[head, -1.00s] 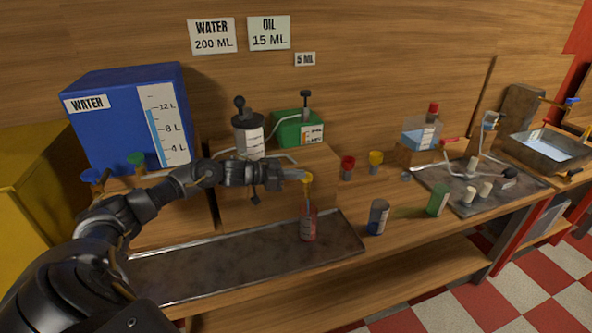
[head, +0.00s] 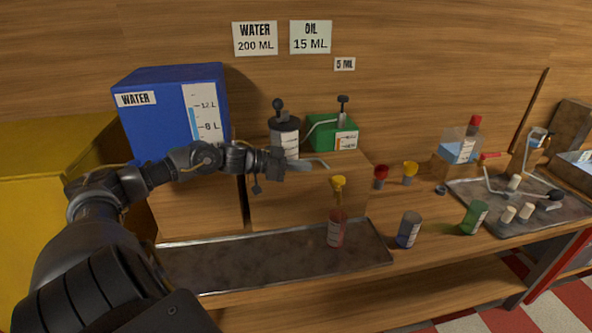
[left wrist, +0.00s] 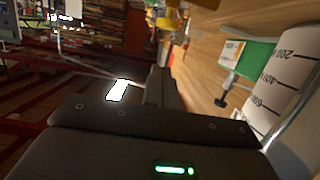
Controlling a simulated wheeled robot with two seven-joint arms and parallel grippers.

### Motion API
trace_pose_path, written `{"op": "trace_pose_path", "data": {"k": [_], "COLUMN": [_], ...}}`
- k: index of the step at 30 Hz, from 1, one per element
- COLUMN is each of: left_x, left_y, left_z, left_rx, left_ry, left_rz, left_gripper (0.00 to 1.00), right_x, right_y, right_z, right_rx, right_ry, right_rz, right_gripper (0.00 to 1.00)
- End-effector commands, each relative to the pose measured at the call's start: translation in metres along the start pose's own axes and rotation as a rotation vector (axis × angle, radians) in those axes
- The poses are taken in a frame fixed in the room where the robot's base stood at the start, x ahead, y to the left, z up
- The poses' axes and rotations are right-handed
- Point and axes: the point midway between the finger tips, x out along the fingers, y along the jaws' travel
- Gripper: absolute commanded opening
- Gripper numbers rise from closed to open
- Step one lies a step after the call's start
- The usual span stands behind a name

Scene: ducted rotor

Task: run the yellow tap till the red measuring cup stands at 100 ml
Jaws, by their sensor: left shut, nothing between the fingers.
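The yellow tap (head: 338,181) is at the front of the wooden block, above the tray. The red measuring cup (head: 335,234) stands upright under it on the tray; its level is too small to read. A thin line shows between tap and cup, but I cannot tell whether liquid is running. My left gripper (head: 305,165) is shut and empty, left of and a little above the tap, apart from it. Its dark fingers (left wrist: 157,92) also show in the left wrist view. My right gripper is not in view.
A blue water tank (head: 165,115), a dark-topped canister (head: 285,140) and a green oil box (head: 330,132) stand behind. A blue cup (head: 408,230) and a green cup (head: 473,217) stand right of the metal tray (head: 240,262). The tray's left part is clear.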

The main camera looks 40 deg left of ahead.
Motion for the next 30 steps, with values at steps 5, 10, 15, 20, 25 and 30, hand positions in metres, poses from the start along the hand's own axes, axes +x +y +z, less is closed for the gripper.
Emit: {"op": "trace_pose_path", "data": {"k": [5,10,15,20,25,30], "left_x": [-0.012,-0.016,-0.017,-0.017,-0.017,-0.016], "left_y": [0.000,0.001,0.001,0.001,0.001,0.001], "left_z": [0.001,-0.001,-0.002,-0.002,-0.002,0.000], "left_rx": [0.001,0.002,0.002,0.002,0.002,0.002], "left_ry": [-0.002,0.000,0.001,0.001,0.001,0.001], "left_rz": [0.000,0.002,0.002,0.002,0.002,0.000], "left_gripper": [0.00,0.00,0.00,0.00,0.00,0.00], "right_x": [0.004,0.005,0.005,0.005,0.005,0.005], "right_y": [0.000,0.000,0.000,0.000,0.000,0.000], "right_z": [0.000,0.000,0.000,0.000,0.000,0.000], "right_rx": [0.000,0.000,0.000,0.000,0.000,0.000], "right_ry": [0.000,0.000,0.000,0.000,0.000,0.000], "right_rz": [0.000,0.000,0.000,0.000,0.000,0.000], "right_gripper": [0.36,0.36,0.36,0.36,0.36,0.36]}}
